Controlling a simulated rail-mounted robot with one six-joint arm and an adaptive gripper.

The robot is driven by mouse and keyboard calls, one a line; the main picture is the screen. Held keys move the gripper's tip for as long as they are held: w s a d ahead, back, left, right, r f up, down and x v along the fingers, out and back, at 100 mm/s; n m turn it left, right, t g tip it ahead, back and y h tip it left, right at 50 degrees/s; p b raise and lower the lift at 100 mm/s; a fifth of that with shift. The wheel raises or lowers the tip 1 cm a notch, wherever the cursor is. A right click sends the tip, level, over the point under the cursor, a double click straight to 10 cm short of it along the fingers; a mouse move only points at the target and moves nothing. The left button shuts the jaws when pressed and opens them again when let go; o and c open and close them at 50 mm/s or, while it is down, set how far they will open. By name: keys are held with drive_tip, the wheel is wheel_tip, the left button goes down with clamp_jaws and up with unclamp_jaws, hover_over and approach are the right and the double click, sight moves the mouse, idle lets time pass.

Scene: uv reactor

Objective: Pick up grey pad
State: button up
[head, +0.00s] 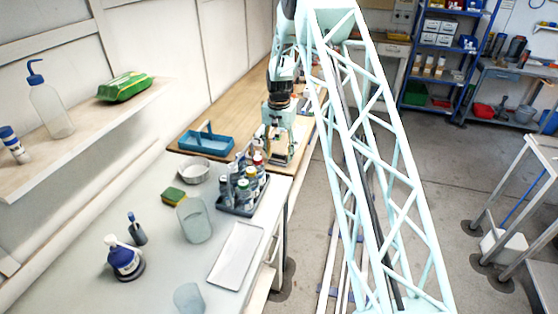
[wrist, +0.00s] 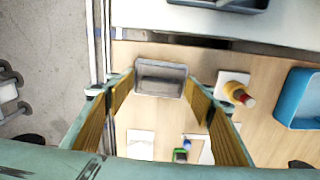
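A grey rectangular piece with a raised-looking rim (wrist: 160,75) lies on the wooden bench top in the wrist view, and it matches the grey pad best. My gripper (wrist: 159,88) is open, its two fingers with ribbed yellow-brown inner faces spread to the left and right of the grey piece in the picture. Nothing is held between them. I cannot tell the height gap or whether they touch it. In the head view my gripper (head: 277,134) points down over the wooden bench, and the grey piece is not clearly visible there.
A blue caddy (head: 205,139) is farther off. White sheets (wrist: 140,145) and small green and blue items (wrist: 181,154) lie nearby. The bench edge runs close on the left in the wrist view.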

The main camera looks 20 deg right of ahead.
sight(279, 153)
drive_tip(key=c, duration=0.5)
drive_tip(key=shift+r, duration=0.15)
drive_tip(key=shift+r, duration=1.6)
drive_tip(key=s+a, duration=0.1)
drive_tip(key=s, duration=0.4)
drive_tip(key=s+a+r, duration=0.1)
drive_tip(key=s, duration=0.4)
drive_tip(key=s+a+b, duration=0.1)
drive_tip(key=s, duration=0.4)
drive_tip(key=shift+s+a+r, duration=0.25)
drive_tip(key=shift+s+a, duration=0.05)
drive_tip(key=shift+a, duration=0.1)
drive_tip(key=o, duration=0.3)
drive_tip(key=shift+c, duration=1.1)
